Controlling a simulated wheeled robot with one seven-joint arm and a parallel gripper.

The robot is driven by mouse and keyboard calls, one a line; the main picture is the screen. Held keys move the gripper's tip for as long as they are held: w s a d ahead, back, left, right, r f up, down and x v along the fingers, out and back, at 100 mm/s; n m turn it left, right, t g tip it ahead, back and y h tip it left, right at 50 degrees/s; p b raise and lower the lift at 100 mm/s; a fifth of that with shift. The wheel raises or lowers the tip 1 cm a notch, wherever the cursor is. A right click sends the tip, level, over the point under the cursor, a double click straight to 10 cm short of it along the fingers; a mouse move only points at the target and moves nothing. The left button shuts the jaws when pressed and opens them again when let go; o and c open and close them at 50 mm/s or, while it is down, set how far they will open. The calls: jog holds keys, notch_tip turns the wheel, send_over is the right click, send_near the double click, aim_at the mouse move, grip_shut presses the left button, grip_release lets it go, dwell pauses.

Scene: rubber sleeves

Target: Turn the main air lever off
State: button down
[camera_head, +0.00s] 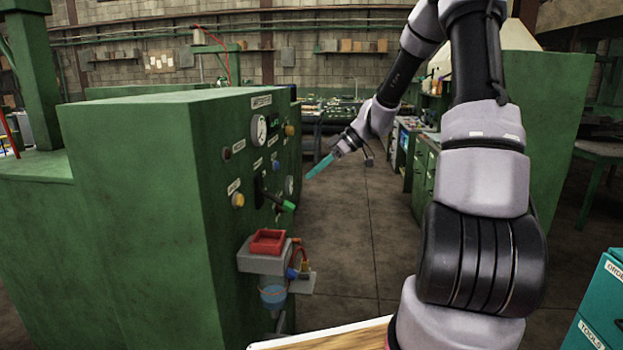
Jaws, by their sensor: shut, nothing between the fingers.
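The green machine cabinet (140,190) stands at the left, with a control panel on its right face. A lever with a black arm and green handle (286,206) sticks out from the lower part of this panel, its handle pointing right and slightly down. The panel labels are too small to read surely. My gripper (310,176) has teal fingers, shut and empty. It is in front of the panel, above and to the right of the green handle, apart from it in the picture.
The panel also has a gauge (259,130) and yellow knobs (238,200). Below the lever, a grey shelf (262,260) holds a red tray (268,242), with a blue cup (273,294) beneath. Open floor (350,240) lies right of the panel. Green drawers (425,180) stand farther right.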

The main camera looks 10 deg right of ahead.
jog(key=s+d+r, duration=0.2)
jog(key=d, duration=0.6)
jog(key=shift+s, duration=0.2)
jog(key=s+a+r+m+t+h, duration=0.2)
jog(key=s+r+m, duration=0.6)
jog(key=s, duration=0.4)
jog(key=s+a+r+m+t+h, duration=0.3)
jog(key=s+r+m+h, duration=0.2)
jog(key=s+r+m, duration=0.3)
jog(key=s+m, duration=0.1)
jog(key=s, duration=0.3)
jog(key=shift+s+r, duration=0.2)
jog(key=shift+r, duration=0.05)
